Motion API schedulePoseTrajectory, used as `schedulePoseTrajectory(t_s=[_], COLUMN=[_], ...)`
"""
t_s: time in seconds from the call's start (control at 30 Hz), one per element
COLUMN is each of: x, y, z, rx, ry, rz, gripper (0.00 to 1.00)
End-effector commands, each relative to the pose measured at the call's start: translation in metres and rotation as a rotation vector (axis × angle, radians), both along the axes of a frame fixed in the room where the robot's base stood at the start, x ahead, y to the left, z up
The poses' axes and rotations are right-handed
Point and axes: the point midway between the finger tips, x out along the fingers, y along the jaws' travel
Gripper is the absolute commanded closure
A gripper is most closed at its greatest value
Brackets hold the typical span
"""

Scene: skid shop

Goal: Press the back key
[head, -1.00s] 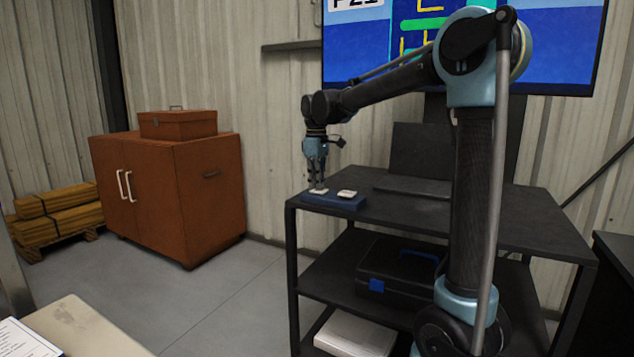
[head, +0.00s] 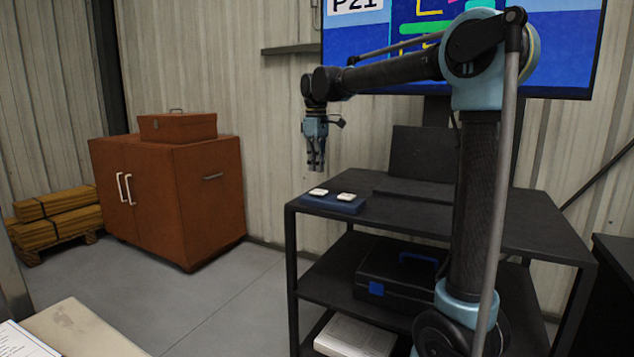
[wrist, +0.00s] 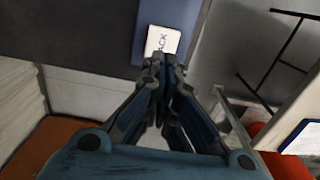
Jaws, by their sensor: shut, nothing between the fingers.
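A blue key pad (head: 333,203) lies on the left end of the dark shelf top, with two white keys on it, the left key (head: 318,192) and the right key (head: 346,197). In the wrist view the key near the pad's end (wrist: 162,40) carries lettering of which "ACK" shows; its lower edge is close to the fingertips in the picture. This appears to be the left key. My gripper (head: 316,168) is shut and empty, pointing down above the left key with a clear gap. It also fills the lower wrist view (wrist: 165,62).
A dark panel (head: 423,152) stands behind the pad and a large screen (head: 560,50) hangs above. A black case (head: 400,275) sits on the shelf below. A brown cabinet (head: 165,205) stands left, with open floor (head: 240,310) between.

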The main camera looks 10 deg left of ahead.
Motion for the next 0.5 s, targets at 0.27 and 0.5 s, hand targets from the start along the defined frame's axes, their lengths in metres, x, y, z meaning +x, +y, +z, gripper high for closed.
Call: schedulePoseTrajectory(t_s=[0.27, 0.5], x=[0.000, 0.000], y=[-0.001, -0.001], z=[0.047, 0.062], rx=[0.000, 0.000], ry=[0.000, 0.000], rz=[-0.001, -0.002], gripper=[1.00, 1.00])
